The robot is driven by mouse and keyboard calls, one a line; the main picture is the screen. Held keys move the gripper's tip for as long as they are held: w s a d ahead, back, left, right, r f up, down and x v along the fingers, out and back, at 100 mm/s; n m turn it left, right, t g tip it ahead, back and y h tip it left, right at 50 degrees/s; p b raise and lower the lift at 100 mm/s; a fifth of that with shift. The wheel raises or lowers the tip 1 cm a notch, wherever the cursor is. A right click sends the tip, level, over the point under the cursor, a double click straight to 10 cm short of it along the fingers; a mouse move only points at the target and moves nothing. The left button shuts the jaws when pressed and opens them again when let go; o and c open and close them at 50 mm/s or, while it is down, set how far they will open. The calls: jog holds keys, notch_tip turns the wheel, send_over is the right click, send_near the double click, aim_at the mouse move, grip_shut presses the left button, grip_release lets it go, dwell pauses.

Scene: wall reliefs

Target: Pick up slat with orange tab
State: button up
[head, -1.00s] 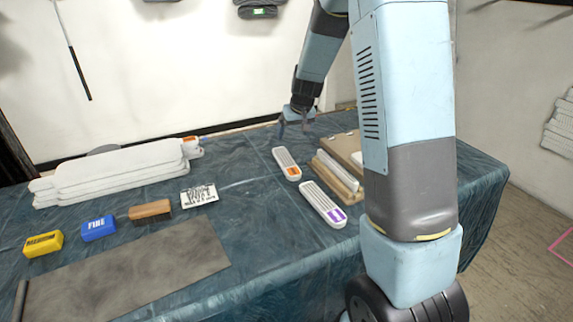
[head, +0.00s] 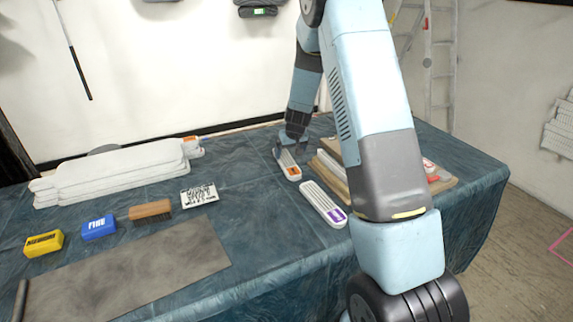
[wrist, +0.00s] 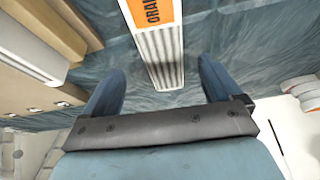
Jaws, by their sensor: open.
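The slat with the orange tab (head: 289,165) is a narrow white grooved piece lying on the blue-covered table, with its orange end toward me. In the wrist view its orange lettered tab (wrist: 155,10) is at the top edge and its ribbed white end (wrist: 162,62) runs down between the fingers. My gripper (head: 285,143) is over the far end of this slat. In the wrist view my gripper (wrist: 160,88) is open, with one blue finger on either side of the slat. I cannot tell whether the fingers touch it.
A slat with a purple tab (head: 322,203) lies nearer me. Stacked boards (head: 330,170) stand close on the right. White stacked slats (head: 120,170), a brown brush (head: 150,210), a blue block (head: 99,228) and a yellow block (head: 43,243) are left.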

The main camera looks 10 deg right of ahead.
aim_at(287, 160)
jog(key=shift+x, duration=2.75)
jog(key=shift+w+a, duration=0.1)
jog(key=shift+a, duration=0.05)
jog(key=shift+c, duration=0.3)
jog(key=c, duration=1.2)
jog(key=shift+r, duration=0.15)
